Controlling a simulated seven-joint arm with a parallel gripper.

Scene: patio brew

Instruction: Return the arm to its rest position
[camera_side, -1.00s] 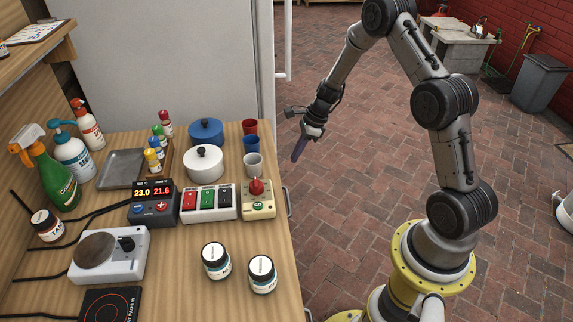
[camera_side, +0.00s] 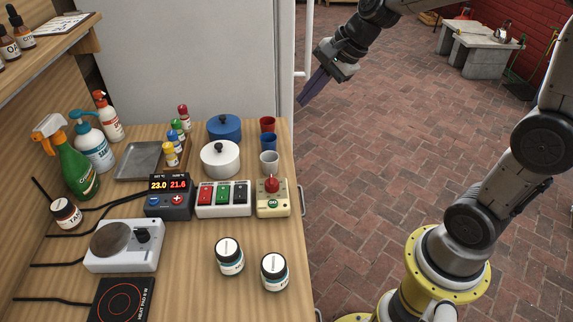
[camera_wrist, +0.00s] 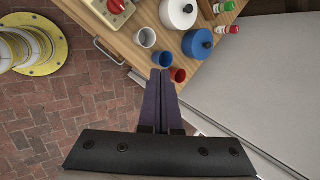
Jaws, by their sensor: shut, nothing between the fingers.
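My gripper (camera_side: 313,88) is in the air to the right of the bench, in front of the pale door panel's right edge in the side view. Its purple fingers are together with nothing between them. In the wrist view the gripper (camera_wrist: 161,75) shows as two long fingers lying side by side, their tips pointing towards the cups. It is apart from the bench (camera_side: 200,270) and touches nothing that I can see.
The bench holds cups (camera_side: 269,160), a white pot (camera_side: 220,162), a blue pot (camera_side: 226,130), a switch box (camera_side: 222,202), a red-knob box (camera_side: 272,205) and two jars (camera_side: 229,258). A pale panel (camera_side: 200,60) stands behind.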

